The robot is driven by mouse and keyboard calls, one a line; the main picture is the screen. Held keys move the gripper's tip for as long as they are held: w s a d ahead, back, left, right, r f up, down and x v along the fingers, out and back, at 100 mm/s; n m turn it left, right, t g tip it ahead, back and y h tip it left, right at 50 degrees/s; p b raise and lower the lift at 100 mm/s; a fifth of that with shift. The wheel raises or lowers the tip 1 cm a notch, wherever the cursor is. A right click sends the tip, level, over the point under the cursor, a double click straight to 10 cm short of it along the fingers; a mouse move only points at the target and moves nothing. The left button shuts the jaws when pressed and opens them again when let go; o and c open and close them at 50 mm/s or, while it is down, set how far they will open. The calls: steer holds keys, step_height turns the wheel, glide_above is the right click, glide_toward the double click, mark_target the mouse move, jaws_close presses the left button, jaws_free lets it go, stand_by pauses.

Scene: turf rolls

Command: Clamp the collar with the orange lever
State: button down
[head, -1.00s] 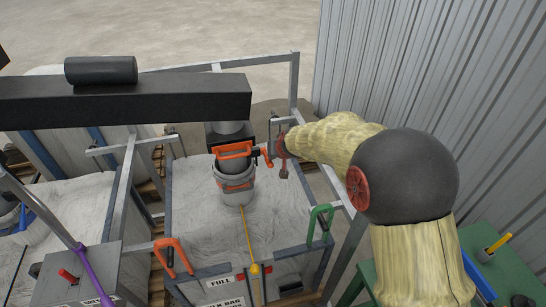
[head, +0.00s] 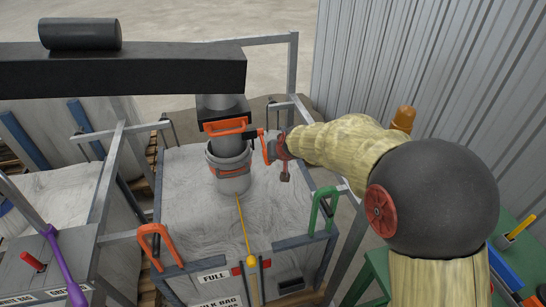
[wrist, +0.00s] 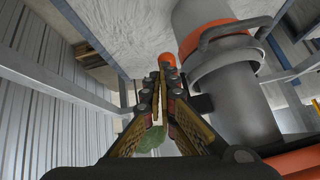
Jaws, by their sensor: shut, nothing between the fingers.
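The grey collar (head: 229,157) sits around the grey spout above the white bulk bag, with an orange band below its rim. The orange lever (head: 264,146) stands at the collar's right side. My gripper (head: 279,149) is just right of the lever, its fingers partly hidden by my wrist. In the wrist view the collar (wrist: 222,62) is at upper right, and an orange rounded end, likely the lever's (wrist: 167,60), shows just beyond my fingertips (wrist: 158,80). The fingers are shut with nothing between them. I cannot tell whether they touch the lever.
An orange loop handle (head: 225,126) is on the dark block above the collar. A black beam (head: 120,72) crosses at upper left. Orange (head: 157,243) and green (head: 323,207) hooped handles stand on the frame's front corners. A yellow-tipped rod (head: 245,232) lies over the bag. A corrugated wall (head: 430,70) is at right.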

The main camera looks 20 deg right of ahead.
steer(key=shift+w+f+b, duration=0.2)
steer(key=shift+f+b, duration=0.9)
steer(key=shift+f, duration=0.2)
